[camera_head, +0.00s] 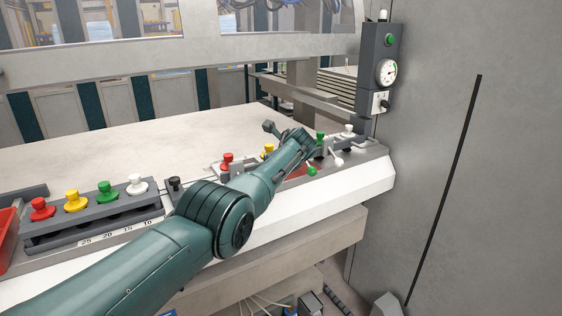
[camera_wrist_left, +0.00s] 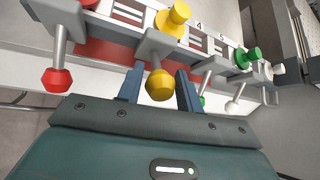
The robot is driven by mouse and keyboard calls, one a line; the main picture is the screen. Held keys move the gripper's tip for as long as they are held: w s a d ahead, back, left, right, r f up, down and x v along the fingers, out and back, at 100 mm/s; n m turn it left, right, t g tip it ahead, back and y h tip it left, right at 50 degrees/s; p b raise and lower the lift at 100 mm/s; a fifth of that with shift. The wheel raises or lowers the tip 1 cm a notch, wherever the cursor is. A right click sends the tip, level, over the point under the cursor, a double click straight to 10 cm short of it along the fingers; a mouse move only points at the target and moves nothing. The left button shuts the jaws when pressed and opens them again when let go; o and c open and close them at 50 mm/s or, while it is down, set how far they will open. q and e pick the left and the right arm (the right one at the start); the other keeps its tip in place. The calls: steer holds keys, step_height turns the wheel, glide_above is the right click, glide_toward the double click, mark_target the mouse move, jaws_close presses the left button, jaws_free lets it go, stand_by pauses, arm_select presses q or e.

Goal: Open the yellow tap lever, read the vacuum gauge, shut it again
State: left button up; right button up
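The yellow tap lever (camera_wrist_left: 160,85) ends in a yellow ball and points towards my left gripper, roughly in line with the neighbouring levers. My left gripper (camera_wrist_left: 159,72) is open, one finger on each side of the yellow ball, with narrow gaps visible. In the head view my left arm reaches across the bench to the tap row, and the gripper (camera_head: 305,138) hides the yellow lever there. The round vacuum gauge (camera_head: 387,72) is on a dark post at the right; its needle is too small to read. My right gripper is out of view.
Beside the yellow lever are a red-ball lever (camera_wrist_left: 57,80), a green-ball lever (camera_wrist_left: 201,100) and a white-ball lever (camera_wrist_left: 232,106). A rack (camera_head: 95,228) of coloured knobs stands at the left. A grey wall (camera_head: 470,200) closes off the right. The bench top behind is clear.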

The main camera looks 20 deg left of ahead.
arm_select(q)
steer(key=shift+o, duration=1.4)
steer(key=shift+s+d+r+p, duration=0.35)
steer(key=shift+r+p, duration=0.15)
steer(key=shift+p, duration=0.25)
steer(key=v, duration=1.1)
steer(key=shift+s+r+p, duration=0.15)
steer(key=shift+s+p, duration=0.15)
steer(key=shift+s, duration=0.1)
steer(key=shift+d, duration=0.1)
